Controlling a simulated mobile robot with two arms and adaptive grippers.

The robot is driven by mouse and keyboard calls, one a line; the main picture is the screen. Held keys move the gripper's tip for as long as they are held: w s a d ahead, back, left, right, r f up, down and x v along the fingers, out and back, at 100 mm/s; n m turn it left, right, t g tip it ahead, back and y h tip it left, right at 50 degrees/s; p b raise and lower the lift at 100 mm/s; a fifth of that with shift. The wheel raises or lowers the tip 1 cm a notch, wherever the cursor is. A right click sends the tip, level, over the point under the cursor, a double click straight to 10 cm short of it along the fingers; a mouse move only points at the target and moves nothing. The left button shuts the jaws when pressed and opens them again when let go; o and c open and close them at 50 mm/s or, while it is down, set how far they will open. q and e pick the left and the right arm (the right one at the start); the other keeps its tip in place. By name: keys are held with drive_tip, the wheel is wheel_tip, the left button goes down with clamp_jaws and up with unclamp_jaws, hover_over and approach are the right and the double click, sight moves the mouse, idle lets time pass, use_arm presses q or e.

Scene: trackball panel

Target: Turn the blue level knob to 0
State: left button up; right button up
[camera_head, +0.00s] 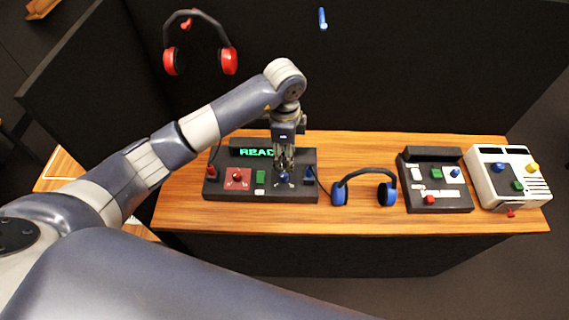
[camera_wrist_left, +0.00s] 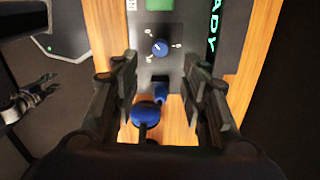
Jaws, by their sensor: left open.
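The blue level knob (camera_head: 284,177) sits on the right part of the dark panel (camera_head: 212,188) with the lit "READ…" display. In the left wrist view the knob (camera_wrist_left: 160,47) is a small blue dial with a pale pointer mark and small white labels around it, too small to read. My left gripper (camera_head: 284,164) points down over the knob area. In the left wrist view its fingers (camera_wrist_left: 160,72) are spread apart with nothing between them, and the knob shows beyond the tips. I cannot tell if they touch the panel.
The panel also has a red knob (camera_head: 237,175), a green button (camera_head: 260,177) and a blue switch (camera_wrist_left: 160,92). Blue headphones (camera_head: 364,187) lie just right of it. Two more control boxes, dark (camera_head: 435,195) and white (camera_head: 489,190), stand farther right. Red headphones (camera_head: 200,45) hang behind.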

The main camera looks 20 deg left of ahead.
use_arm(q)
wheel_tip(320, 180, up, 2)
drive_tip(key=shift+r, duration=0.25)
idle(0.4)
